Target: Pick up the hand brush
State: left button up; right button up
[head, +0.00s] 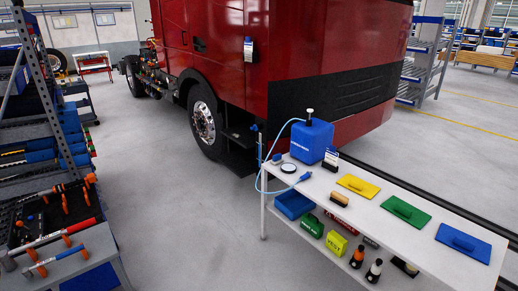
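A small brown-topped block with a dark underside, which looks like the hand brush (339,199), lies on the top of the white table (400,238) at the right. It sits between the blue canister and the yellow flat pad. Its bristles are too small to make out clearly. A dark, light-edged item (404,266) on the lower shelf is partly hidden by the tabletop, and I cannot tell what it is. Neither of my grippers is in view.
The tabletop holds a blue canister (311,141) with a hose, and yellow (358,186), green (404,211) and blue (463,242) pads. The lower shelf holds a blue bin (294,204) and bottles. A red truck (290,60) stands behind. A tool rack (50,130) is left; the middle floor is clear.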

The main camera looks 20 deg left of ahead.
aim_at(337, 199)
jog(key=z, duration=0.5)
jog(key=i, duration=2)
jog(key=z, duration=0.15)
